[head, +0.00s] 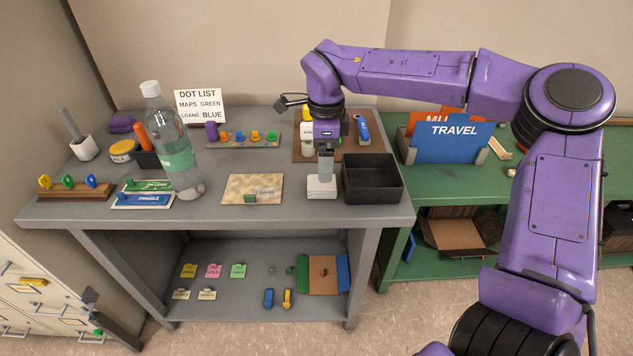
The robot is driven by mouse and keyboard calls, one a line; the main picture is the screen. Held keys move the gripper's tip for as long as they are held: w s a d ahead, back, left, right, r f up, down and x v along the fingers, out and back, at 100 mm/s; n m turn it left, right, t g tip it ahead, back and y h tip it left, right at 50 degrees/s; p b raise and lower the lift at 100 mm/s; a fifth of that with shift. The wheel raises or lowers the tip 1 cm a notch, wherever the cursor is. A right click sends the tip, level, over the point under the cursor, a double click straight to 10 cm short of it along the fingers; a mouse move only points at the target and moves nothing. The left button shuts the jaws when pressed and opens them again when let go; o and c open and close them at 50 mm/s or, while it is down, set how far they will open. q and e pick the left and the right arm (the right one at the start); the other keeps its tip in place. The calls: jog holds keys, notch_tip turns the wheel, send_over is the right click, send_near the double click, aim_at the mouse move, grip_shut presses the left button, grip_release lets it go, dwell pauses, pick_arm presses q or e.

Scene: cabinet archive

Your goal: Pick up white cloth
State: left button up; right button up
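A small white folded block, which looks like the white cloth (321,188), lies on the grey tabletop near its front edge, just left of a black tray. My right gripper (325,172) reaches down from above, with its grey fingers right at the top of the cloth. The fingers line up in this view, so I cannot tell whether they are open or closed on it. At the lower left, a dark grey part by the drawers may be my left gripper. Its fingers cannot be made out.
The black tray (372,196) stands close on the right. A tan mat (253,197) lies on the left, and a tall clear bottle (176,150) stands farther left. Blue TRAVEL folders (452,142) stand on the green table. A lower shelf (210,311) holds small tags.

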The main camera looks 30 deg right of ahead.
aim_at(323, 187)
jog(key=f, duration=0.6)
jog(key=shift+w+d+f, duration=0.3)
jog(key=shift+w+d, duration=0.05)
jog(key=shift+w, duration=0.05)
jog(key=shift+s+f, duration=0.1)
jog(key=shift+s, duration=0.1)
jog(key=c, duration=1.1)
